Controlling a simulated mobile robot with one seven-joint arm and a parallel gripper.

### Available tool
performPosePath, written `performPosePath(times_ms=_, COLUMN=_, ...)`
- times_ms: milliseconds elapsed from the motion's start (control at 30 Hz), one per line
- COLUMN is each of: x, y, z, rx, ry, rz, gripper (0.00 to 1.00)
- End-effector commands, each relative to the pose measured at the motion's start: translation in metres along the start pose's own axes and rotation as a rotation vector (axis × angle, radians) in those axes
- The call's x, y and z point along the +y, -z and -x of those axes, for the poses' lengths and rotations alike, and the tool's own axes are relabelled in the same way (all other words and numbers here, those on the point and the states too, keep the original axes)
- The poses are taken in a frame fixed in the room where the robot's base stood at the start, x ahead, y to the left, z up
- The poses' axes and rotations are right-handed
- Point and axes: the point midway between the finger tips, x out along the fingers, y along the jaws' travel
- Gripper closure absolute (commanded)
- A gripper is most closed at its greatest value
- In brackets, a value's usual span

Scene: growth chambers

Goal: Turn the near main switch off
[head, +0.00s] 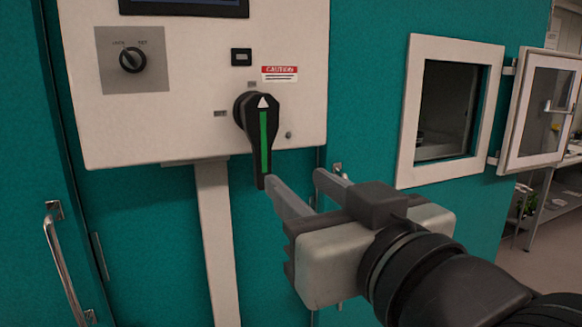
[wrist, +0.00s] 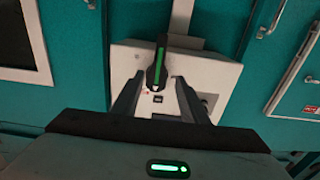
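The near main switch (head: 264,140) is a black rotary handle with a green stripe and a white triangle at its top, on a pale control box (head: 200,125). Its handle points straight down. My gripper (head: 296,178) is open and empty, to the lower right of the handle in the head view; its left fingertip appears close to the handle's lower end, and I cannot tell if they touch. In the wrist view, the box appears upside down and the switch (wrist: 157,65) lies beyond and between the two open fingers (wrist: 157,80).
A smaller rotary knob (head: 132,59) sits on a grey plate at the box's upper left. A caution label (head: 279,74) is above the switch. A small window with an open hinged door (head: 540,108) is at right. A metal door handle (head: 65,262) is at lower left.

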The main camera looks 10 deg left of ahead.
Motion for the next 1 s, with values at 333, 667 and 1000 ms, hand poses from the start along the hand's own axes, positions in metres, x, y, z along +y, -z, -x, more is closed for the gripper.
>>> performPosePath(times_ms=333, x=0.002, y=-0.001, z=-0.06, rx=-0.01, ry=-0.004, rz=-0.001, gripper=0.6)
performPosePath(times_ms=667, x=0.002, y=-0.002, z=-0.125, rx=-0.01, ry=-0.004, rz=0.0, gripper=0.6)
performPosePath(times_ms=1000, x=0.002, y=-0.001, z=-0.164, rx=-0.006, ry=-0.005, rz=0.0, gripper=0.6)
